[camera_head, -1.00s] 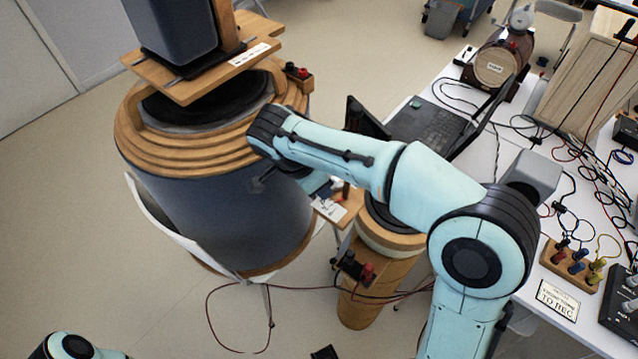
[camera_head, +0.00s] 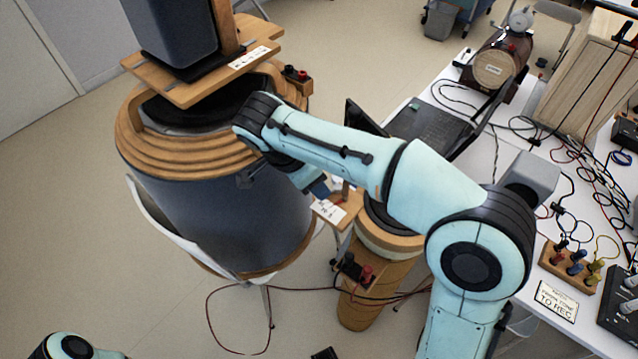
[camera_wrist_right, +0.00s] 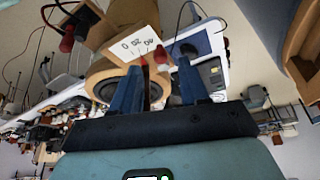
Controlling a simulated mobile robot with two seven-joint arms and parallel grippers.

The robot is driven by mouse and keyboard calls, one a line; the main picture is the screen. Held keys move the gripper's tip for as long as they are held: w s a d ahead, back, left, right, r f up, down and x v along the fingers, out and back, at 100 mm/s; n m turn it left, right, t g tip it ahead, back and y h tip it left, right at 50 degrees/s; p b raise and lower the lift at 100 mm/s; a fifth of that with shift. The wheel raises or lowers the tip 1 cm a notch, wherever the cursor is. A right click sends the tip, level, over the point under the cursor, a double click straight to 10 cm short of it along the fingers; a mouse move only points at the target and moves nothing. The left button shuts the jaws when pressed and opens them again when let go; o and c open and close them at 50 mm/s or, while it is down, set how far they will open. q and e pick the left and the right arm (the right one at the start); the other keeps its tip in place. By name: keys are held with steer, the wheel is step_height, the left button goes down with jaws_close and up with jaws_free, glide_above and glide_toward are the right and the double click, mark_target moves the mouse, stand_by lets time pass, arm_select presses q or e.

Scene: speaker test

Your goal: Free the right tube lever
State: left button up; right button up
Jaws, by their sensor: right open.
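The right tube (camera_head: 372,295) is an upright wooden cylinder with a dark speaker cone on top, partly hidden by my right arm. A wooden board with a white label (camera_head: 328,210) sits beside its top. A small brown upright piece (camera_head: 346,191) stands at this board; I cannot tell for sure that it is the lever. My right gripper (camera_wrist_right: 158,66) is open, with two blue fingers apart. In the right wrist view the labelled board (camera_wrist_right: 137,45) lies just beyond the fingertips, and the tube's round top (camera_wrist_right: 101,84) shows behind the left finger. My left gripper is out of view.
A large drum (camera_head: 215,215) with stepped wooden rings stands left, close to my right wrist, bearing a board and a dark box. Red and black terminals (camera_head: 355,270) and loose cables are on the tube. A white table (camera_head: 490,165) with a laptop is right.

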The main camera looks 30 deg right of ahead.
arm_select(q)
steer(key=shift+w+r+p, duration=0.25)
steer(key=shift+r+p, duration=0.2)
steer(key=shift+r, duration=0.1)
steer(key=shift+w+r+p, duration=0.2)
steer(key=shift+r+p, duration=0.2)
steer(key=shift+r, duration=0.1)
arm_select(e)
steer(key=v, duration=0.9)
steer(key=shift+r, duration=0.35)
steer(key=shift+a, duration=0.1)
